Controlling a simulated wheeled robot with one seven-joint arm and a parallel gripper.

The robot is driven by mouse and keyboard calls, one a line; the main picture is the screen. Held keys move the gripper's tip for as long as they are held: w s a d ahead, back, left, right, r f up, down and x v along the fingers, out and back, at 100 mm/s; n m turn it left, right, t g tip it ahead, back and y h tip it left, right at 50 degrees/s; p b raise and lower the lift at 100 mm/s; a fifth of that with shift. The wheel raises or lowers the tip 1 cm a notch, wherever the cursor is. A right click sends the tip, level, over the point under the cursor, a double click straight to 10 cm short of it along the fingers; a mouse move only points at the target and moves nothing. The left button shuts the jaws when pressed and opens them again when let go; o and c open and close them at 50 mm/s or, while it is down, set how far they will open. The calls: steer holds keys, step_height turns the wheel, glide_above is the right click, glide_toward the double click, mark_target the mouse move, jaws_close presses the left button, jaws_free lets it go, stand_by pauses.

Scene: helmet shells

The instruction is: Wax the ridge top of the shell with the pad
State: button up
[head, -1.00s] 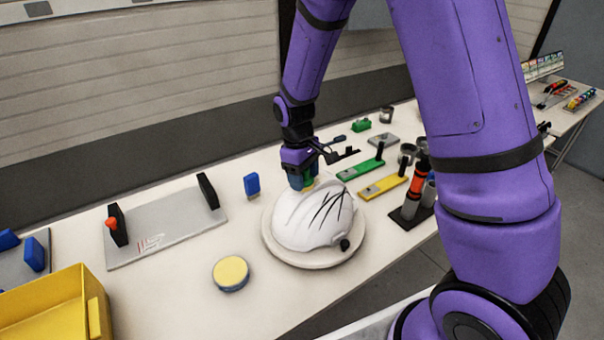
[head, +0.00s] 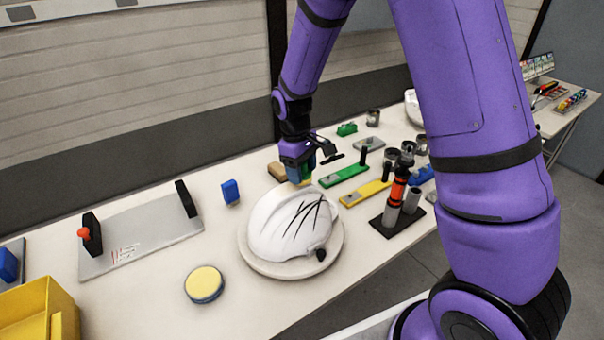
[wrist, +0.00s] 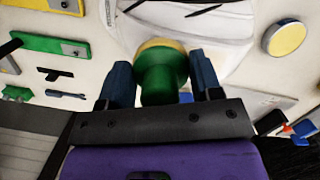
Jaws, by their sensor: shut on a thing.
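The white helmet shell (head: 283,228) with dark slots rests on a round pale base (head: 262,262) on the bench. My gripper (head: 298,165) is at the far side of the shell. In the wrist view my gripper (wrist: 163,85) is shut on the pad's green handle (wrist: 165,76). The pad's yellow face (wrist: 160,46) shows beyond the handle, beside the shell (wrist: 205,32). I cannot tell whether the pad touches the shell. The shell's far side is partly hidden by my gripper.
A yellow-topped round tin (head: 204,284) stands left of the shell. A grey plate with black posts (head: 140,240) lies further left, near a yellow bin (head: 35,310). Green (head: 344,174) and yellow (head: 365,192) strips and a black tool holder (head: 400,222) stand to the right.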

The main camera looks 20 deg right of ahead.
steer(key=shift+s+a+r, duration=0.1)
steer(key=shift+r, duration=3.4)
